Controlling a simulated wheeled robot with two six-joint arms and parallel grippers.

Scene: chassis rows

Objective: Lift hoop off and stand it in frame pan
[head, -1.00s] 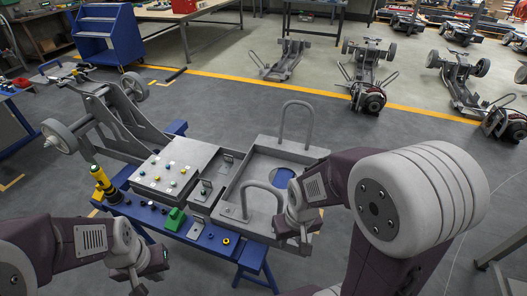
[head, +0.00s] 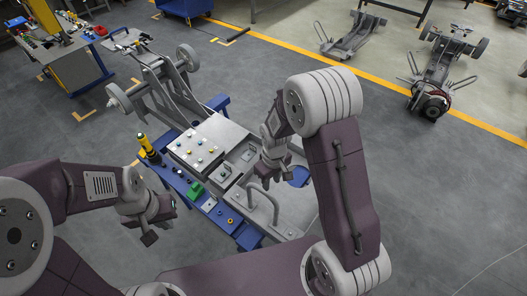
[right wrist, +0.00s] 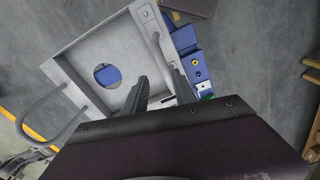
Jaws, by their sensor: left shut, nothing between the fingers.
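The frame pan is a grey shallow tray (head: 290,222) on a blue stand; in the right wrist view its floor (right wrist: 150,72) has a round opening with blue showing through. A grey hoop (head: 263,202) stands at the pan's near end; it also shows in the right wrist view (right wrist: 152,32), just beyond the fingers. Another grey hoop (right wrist: 58,138) shows at the opposite end; my right arm hides it in the head view. My right gripper (head: 267,182) is over the pan near the first hoop, its fingers (right wrist: 160,78) apart. My left gripper (head: 149,233) is shut and empty, left of the stand.
A grey button box (head: 208,142), a green block (head: 195,190) and a yellow-and-black tool (head: 147,147) sit on the blue bench left of the pan. A wheeled grey chassis (head: 160,85) stands behind. More chassis are on the floor farther back.

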